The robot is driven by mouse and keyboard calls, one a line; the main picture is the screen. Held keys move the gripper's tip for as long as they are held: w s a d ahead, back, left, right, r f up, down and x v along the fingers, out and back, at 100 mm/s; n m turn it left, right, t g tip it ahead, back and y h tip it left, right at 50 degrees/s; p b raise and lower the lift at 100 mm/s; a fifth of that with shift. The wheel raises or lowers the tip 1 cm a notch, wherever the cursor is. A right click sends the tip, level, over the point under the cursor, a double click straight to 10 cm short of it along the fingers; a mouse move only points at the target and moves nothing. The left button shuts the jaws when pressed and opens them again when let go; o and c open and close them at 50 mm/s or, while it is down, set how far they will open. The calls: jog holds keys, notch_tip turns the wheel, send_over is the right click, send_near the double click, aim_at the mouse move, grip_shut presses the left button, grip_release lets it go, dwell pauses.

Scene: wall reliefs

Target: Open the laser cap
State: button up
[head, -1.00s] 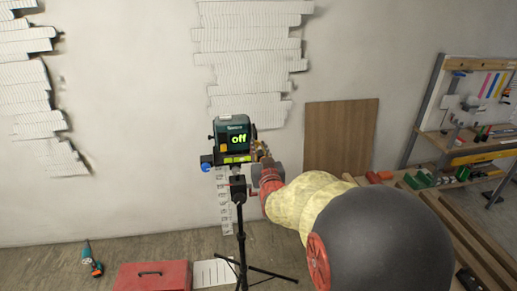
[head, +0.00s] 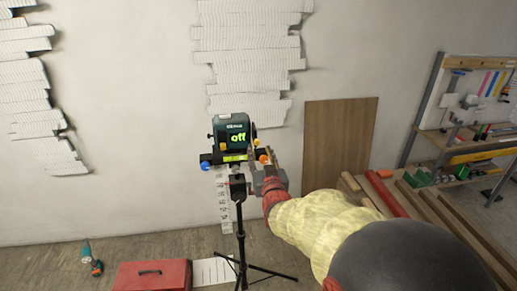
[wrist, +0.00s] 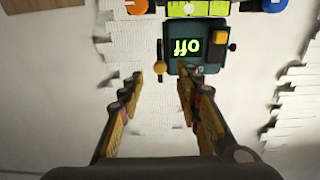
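The laser level (head: 232,128) is a dark green box with a lit "off" screen, on a black tripod (head: 241,235). In the wrist view the laser level (wrist: 180,55) appears upside down. An orange-yellow block (wrist: 220,38) sits beside its screen, and a small yellow knob (wrist: 160,70) sticks out at its side. I cannot tell which part is the laser cap. My gripper (wrist: 158,82) is open and empty, its fingers apart, with the left finger near the side knob and the right finger near the box's edge. No contact is clear. In the head view my gripper (head: 266,165) is just right of the level.
A bar with a yellow-green bubble vial (wrist: 195,8), an orange knob (wrist: 137,7) and a blue knob (wrist: 273,5) sits under the box. A red toolbox (head: 152,275) and a drill (head: 92,260) lie on the floor. Planks and a workbench (head: 465,160) stand at right.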

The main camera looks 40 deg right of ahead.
jog(key=v, duration=0.8)
jog(key=shift+w+d, duration=0.1)
jog(key=s+a+f+g+y, duration=0.2)
jog(key=s+a+f+g, duration=0.15)
jog(key=f, duration=0.35)
jog(key=s+a+f+g+y, duration=0.2)
jog(key=s+f+g+y, duration=0.15)
jog(key=f, duration=0.35)
jog(key=s+a+r+n+g+y, duration=0.1)
jog(key=s+a+r+n+y, duration=0.1)
jog(key=a, duration=0.8)
jog(key=s+a+r+n+g+y, duration=0.1)
jog(key=s+a+r+n+y, duration=0.1)
jog(key=s+a+r+n, duration=0.2)
jog(key=s+a+r, duration=0.1)
jog(key=a+r, duration=0.2)
jog(key=a, duration=0.4)
jog(key=shift+s+r+g, duration=0.3)
jog(key=shift+s, duration=0.1)
